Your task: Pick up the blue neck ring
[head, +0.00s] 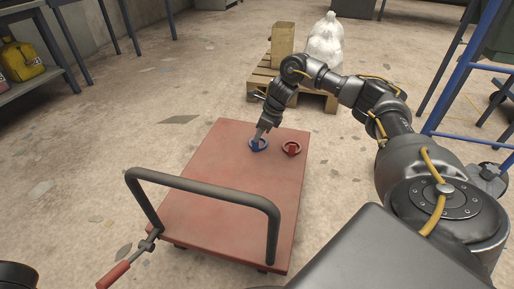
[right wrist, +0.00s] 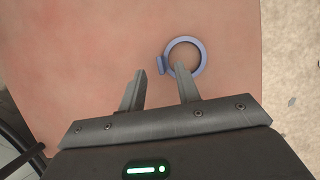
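The blue neck ring (head: 259,146) lies on the red platform of a cart (head: 205,160), near its far edge. In the right wrist view it is a round blue ring (right wrist: 204,57) with a small raised tab on its left side. My right gripper (head: 262,134) is above the ring, pointing down. In the right wrist view the gripper (right wrist: 160,69) is open and empty. Its right finger overlaps the ring's lower part in the picture, and the tab shows between the fingertips. I cannot tell the exact height gap. My left gripper is out of view.
A pallet (head: 262,85) with a white sack (head: 326,42) stands behind. The platform's middle is clear.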

